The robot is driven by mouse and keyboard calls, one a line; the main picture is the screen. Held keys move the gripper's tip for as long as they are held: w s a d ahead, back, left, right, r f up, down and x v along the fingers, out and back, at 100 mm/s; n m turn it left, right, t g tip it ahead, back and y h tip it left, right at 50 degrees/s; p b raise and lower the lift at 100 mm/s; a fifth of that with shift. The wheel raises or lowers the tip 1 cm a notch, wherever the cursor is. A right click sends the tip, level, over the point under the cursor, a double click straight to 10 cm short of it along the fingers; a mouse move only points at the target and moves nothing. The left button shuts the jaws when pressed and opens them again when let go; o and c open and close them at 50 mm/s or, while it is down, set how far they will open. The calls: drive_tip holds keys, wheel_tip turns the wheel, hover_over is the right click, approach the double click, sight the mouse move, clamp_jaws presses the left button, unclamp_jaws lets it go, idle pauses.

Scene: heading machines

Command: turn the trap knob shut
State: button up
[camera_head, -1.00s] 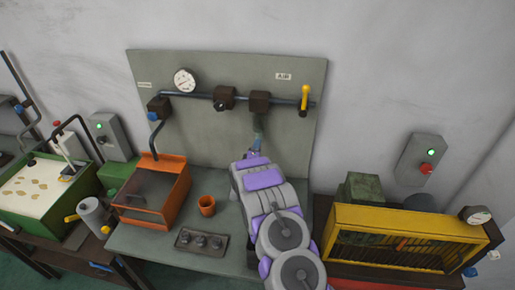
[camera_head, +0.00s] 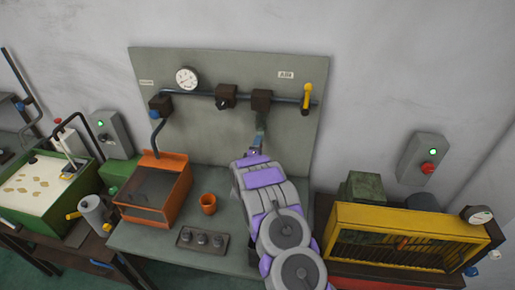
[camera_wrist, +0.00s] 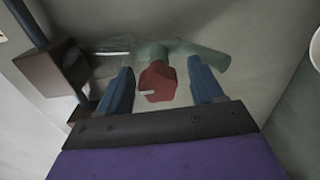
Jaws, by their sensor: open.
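The trap knob (camera_wrist: 158,83) is red and faceted, with a pale mark on its face, in the middle of the wrist view. It sits in front of a green pipe-like trap body (camera_wrist: 205,60). My gripper (camera_wrist: 160,70) has two blue fingers, open, one on each side of the knob, with gaps showing. I cannot tell how deep the fingers reach around it. In the head view, the trap (camera_head: 261,123) hangs below the right dark block on the panel, and my gripper (camera_head: 254,148) is just below it. The knob is hidden there.
A grey panel (camera_head: 210,140) carries a pipe, a gauge (camera_head: 187,78) and a yellow lever (camera_head: 307,98). An orange box (camera_head: 153,188), an orange cup (camera_head: 208,204) and a knob strip (camera_head: 202,241) are left of my arm. A yellow machine (camera_head: 400,219) stands right.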

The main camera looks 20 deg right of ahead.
drive_tip(key=shift+s, duration=0.1)
drive_tip(key=b+v, duration=0.1)
drive_tip(key=v, duration=1.6)
drive_tip(key=shift+a, duration=0.2)
drive_tip(key=a+m+g+y+b, duration=0.4)
drive_tip(key=a+y+b, duration=0.15)
drive_tip(key=a, duration=0.25)
drive_tip(key=s+a+r+m+g+y+b, duration=0.25)
drive_tip(key=s+a+g+y, duration=0.35)
drive_tip(key=s, duration=0.6)
drive_tip(key=s+r+m+g+b, duration=0.1)
drive_tip(key=s+m+g+b, duration=0.1)
drive_tip(key=s, duration=1.5)
drive_tip(key=s+d+r+m+g+h+b, duration=0.1)
drive_tip(key=s+m+g+b, duration=0.2)
drive_tip(key=s, duration=1.5)
drive_tip(key=shift+s+d+r+g+b, duration=0.25)
drive_tip(key=shift+r+g+b, duration=0.2)
drive_tip(key=shift+g, duration=0.45)
